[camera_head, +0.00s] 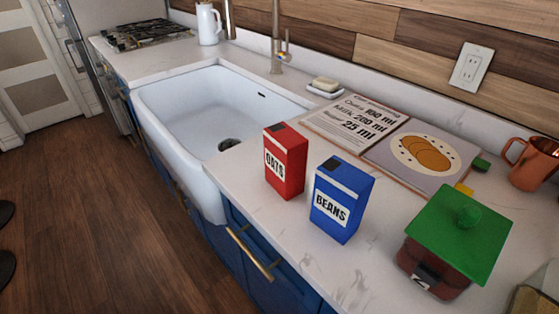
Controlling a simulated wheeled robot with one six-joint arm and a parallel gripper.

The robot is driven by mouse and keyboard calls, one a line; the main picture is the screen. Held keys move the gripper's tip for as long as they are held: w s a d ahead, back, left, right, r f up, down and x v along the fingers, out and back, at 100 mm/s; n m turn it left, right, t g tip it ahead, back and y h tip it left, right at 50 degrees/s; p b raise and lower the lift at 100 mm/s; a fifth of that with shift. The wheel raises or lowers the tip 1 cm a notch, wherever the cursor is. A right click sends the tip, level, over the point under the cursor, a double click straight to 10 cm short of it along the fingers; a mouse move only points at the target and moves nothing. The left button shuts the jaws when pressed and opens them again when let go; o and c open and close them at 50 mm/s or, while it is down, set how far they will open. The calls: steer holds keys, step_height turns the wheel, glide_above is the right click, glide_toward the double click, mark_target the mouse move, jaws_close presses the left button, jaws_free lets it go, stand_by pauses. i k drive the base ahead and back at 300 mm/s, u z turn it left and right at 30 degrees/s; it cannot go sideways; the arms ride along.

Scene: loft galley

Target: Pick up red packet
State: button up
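The red packet (285,162), labelled OATS, stands upright on the white countertop, close to the right side of the sink. A blue packet (342,200), labelled BEANS, stands upright just right of it and nearer the front, with a small gap between them. Nothing is touching the red packet apart from the counter under it. My gripper is not in view.
The white sink (180,110) lies left of the packets. An open recipe book (385,140) lies behind them. A green-lidded container (455,240) and a copper mug (535,162) stand at right. A soap dish (324,91) and faucet (278,45) are at the back.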

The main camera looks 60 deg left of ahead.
mark_target(285, 150)
steer(key=u, duration=4.05)
steer(key=i, duration=2.65)
steer(key=z, duration=4.05)
